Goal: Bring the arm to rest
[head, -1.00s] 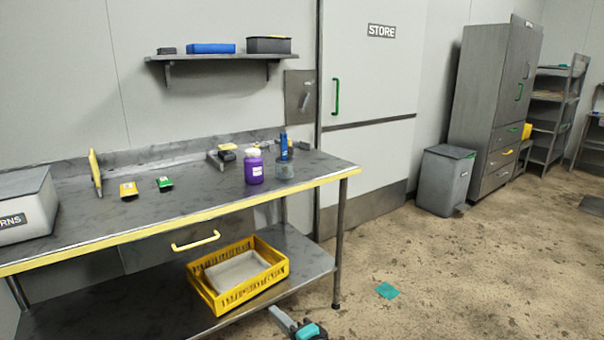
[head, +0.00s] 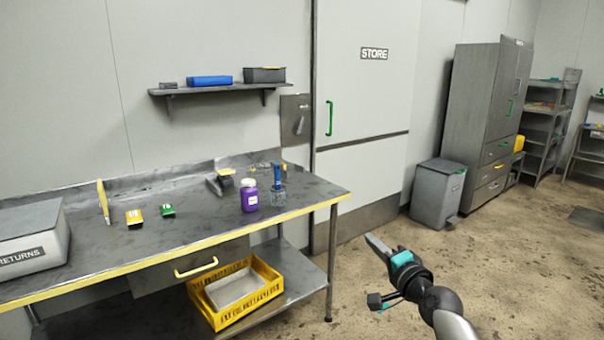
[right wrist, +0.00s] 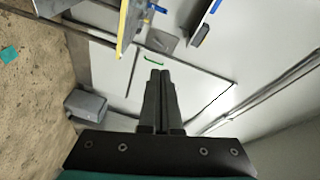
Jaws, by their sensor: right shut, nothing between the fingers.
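My right gripper (head: 377,245) is raised over the open floor, to the right of the steel table (head: 330,192). Its fingers are together with nothing between them, and it points up and left toward the store door (head: 365,95). In the right wrist view the closed fingers (right wrist: 160,80) show against the wall and door, touching nothing. My left gripper is not in view.
On the table stand a purple jar (head: 249,196), a blue-topped jar (head: 278,190) and a grey returns box (head: 30,240). A yellow crate (head: 265,308) sits on the lower shelf. A grey bin (head: 437,195) and cabinet (head: 480,125) stand right. Floor between is clear.

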